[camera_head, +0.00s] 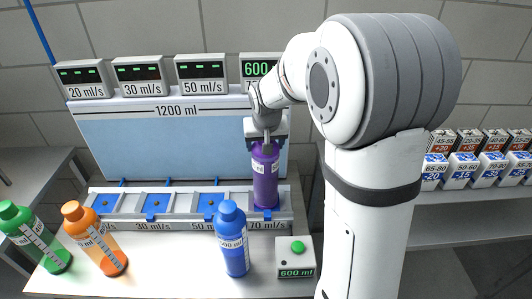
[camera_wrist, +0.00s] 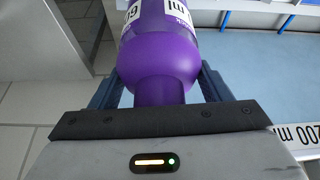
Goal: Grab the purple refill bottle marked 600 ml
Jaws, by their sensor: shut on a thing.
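The purple bottle (camera_head: 265,178) stands upright at the right end of the rack, at the place marked 70 ml/s. My gripper (camera_head: 265,140) reaches it from above and is shut on its neck. In the wrist view the purple bottle (camera_wrist: 163,55) sits between the two fingers of my gripper (camera_wrist: 160,88), and part of its white label shows, cut off at the top edge. The bottle's cap is hidden by the gripper.
A blue bottle (camera_head: 232,238) stands in front of the rack (camera_head: 180,222). Orange (camera_head: 95,238) and green (camera_head: 34,236) bottles stand at the left. A box with a green button (camera_head: 296,258) reads 600 ml. Several displays (camera_head: 139,75) line the top. Small boxes (camera_head: 461,168) fill a shelf at right.

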